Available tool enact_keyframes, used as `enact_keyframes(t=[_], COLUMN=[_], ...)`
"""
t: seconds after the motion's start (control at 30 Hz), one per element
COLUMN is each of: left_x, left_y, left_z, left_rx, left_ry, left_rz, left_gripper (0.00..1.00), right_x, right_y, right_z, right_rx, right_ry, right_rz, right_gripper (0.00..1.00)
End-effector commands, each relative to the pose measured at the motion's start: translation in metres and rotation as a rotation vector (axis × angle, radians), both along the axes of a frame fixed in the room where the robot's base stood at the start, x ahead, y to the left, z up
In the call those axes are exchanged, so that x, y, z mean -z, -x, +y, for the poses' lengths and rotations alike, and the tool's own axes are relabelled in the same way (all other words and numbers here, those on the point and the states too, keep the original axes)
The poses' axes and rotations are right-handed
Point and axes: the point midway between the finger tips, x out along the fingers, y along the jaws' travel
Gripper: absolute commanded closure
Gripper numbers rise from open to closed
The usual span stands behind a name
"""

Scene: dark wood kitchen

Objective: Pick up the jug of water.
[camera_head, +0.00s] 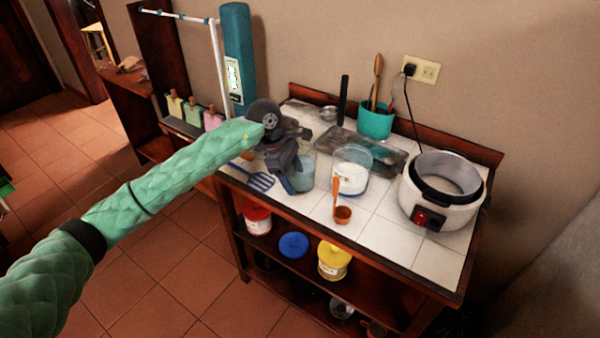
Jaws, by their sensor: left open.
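A clear, bluish jug (306,172) stands upright on the white tiled counter, and I take it for the jug of water. My left gripper (291,183) is over its left side, pointing down, and hides much of it. The jaws are open. I cannot tell whether the fingers touch the jug or are around its handle, as the handle does not show. My right gripper is not in view.
A clear tub (352,165) with white contents and an orange scoop (342,212) are right of the jug. A rice cooker (440,195) stands further right. A blue slotted spatula (260,180) lies left. A teal utensil pot (375,122) stands behind.

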Motion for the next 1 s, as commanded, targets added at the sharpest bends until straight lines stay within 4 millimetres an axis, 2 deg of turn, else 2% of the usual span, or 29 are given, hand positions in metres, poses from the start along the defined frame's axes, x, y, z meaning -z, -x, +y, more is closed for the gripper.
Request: enact_keyframes(t=[0.1, 0.4, 0.43, 1.0], left_x=[0.0001, 0.0001, -0.0009, -0.0053], left_y=[0.0, 0.0, -0.0003, -0.0006], left_z=[0.0001, 0.0001, -0.0001, 0.0001], left_rx=[0.0, 0.0, 0.001, 0.001], left_ry=[0.0, 0.0, 0.0, 0.0], left_rz=[0.0, 0.0, -0.001, -0.001], left_gripper=[0.36, 0.95, 0.99, 0.99], right_x=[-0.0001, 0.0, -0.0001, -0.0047], right_y=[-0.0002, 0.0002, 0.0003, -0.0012], right_z=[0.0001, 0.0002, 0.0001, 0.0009], right_rx=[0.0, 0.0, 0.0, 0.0], right_ry=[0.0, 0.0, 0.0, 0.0], right_rz=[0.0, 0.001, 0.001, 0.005], right_gripper=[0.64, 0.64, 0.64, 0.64])
